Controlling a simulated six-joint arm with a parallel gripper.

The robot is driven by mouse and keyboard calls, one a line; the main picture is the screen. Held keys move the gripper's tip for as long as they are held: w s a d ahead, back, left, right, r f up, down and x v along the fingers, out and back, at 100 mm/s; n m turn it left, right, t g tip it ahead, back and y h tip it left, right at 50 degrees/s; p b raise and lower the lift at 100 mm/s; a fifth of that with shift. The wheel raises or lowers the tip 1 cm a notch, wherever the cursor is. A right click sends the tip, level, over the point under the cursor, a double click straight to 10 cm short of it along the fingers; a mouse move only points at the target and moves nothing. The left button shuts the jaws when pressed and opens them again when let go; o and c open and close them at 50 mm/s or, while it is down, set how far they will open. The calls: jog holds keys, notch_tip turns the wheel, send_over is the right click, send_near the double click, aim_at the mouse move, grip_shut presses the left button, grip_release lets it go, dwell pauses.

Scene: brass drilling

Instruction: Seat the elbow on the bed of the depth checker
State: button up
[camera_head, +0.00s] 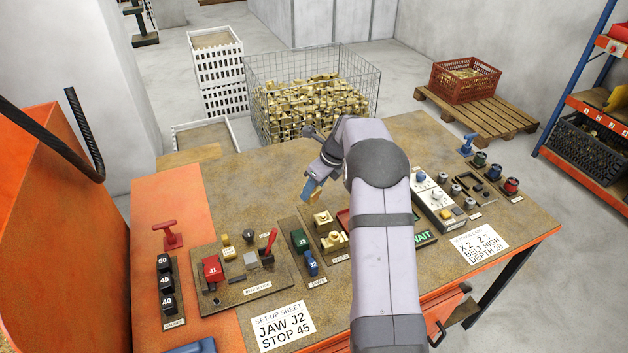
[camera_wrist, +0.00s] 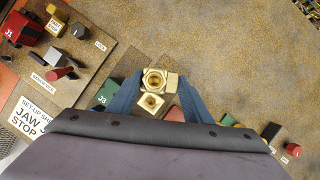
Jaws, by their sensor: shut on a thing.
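My gripper (camera_head: 311,192) hangs above the bench, left of my forearm. In the wrist view its two blue fingers (camera_wrist: 159,88) are closed on a brass elbow (camera_wrist: 161,79), which sits between the fingertips. A bit of brass shows at the fingertips in the head view. Another brass opening (camera_wrist: 150,103) shows just below in the wrist view; I cannot tell whether it is the same elbow or a separate piece. Brass fittings (camera_head: 333,240) lie on a plate below the gripper. I cannot make out the depth checker for certain; my arm covers part of the bench.
A red-jawed fixture marked J1 (camera_head: 212,270) stands left on a board. Green and blue jaws (camera_head: 310,262) lie beside it. A grey panel with knobs (camera_head: 437,205) is to the right of my arm. A wire cage of brass pieces (camera_head: 312,100) stands behind the bench.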

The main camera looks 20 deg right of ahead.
jog(key=s+a+r+n+g, duration=0.45)
jog(key=s+n, duration=0.35)
jog(key=n, duration=0.5)
jog(key=s+a+r+n+g, duration=0.45)
jog(key=s+n, duration=0.25)
jog(key=n, duration=0.5)
jog(key=w+d+f+m+t+p, duration=0.1)
jog(key=d+f+m+t, duration=0.2)
jog(key=d+m, duration=0.7)
jog(key=w+d+f+m+t+h+p, duration=0.1)
jog(key=w+d+f+m+t, duration=0.1)
jog(key=d+m, duration=0.8)
jog(key=w+d+f+m+t+h+p, duration=0.1)
jog(key=d+f+m+t, duration=0.3)
jog(key=d+m, duration=0.6)
jog(key=shift+w+d+f+m+t, duration=0.35)
jog(key=shift+w+d, duration=0.3)
jog(key=shift+d, duration=1.75)
jog(key=shift+f, duration=0.15)
jog(key=shift+f+b, duration=1.8)
jog(key=shift+f, duration=0.4)
jog(key=shift+p, duration=0.6)
